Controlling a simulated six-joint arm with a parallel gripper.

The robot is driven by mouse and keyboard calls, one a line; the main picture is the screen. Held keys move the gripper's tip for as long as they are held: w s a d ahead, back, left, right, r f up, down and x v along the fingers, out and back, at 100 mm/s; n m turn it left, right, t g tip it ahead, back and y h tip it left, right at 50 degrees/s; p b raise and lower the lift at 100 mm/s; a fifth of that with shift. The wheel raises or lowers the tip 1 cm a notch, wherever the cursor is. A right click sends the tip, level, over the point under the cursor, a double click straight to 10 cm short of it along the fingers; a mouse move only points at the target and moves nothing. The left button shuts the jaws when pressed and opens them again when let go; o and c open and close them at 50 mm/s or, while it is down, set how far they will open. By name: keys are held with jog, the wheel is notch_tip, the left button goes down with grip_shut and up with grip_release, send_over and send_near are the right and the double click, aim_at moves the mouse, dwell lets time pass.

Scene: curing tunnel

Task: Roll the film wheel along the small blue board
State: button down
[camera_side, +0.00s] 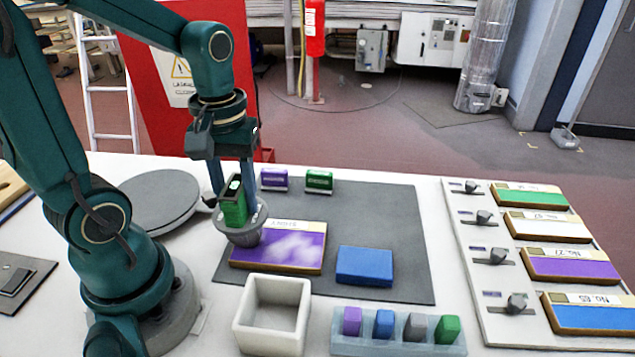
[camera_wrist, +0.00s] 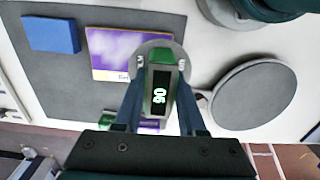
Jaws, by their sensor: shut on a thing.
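My gripper (camera_side: 234,203) is shut on an upright green instrument (camera_side: 233,214) with a dark display and a round grey lower part (camera_side: 243,235). This seems to be the film wheel. In the wrist view the green body (camera_wrist: 160,90) sits between both fingers, its display lit, and the grey round part (camera_wrist: 175,50) shows beyond it. It is over the left end of a purple board (camera_side: 300,245); I cannot tell if it touches. The small blue board (camera_side: 365,266) lies flat on the dark mat, right of the purple board. It also shows in the wrist view (camera_wrist: 50,34).
A purple block (camera_side: 273,179) and a green block (camera_side: 319,181) stand at the mat's (camera_side: 390,215) back. An open white box (camera_side: 272,312) and a tray (camera_side: 400,346) of coloured blocks stand in front. A panel rack (camera_side: 480,300) is right, a grey disc (camera_side: 160,198) left.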

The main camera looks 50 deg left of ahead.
jog(key=shift+r, duration=3.5)
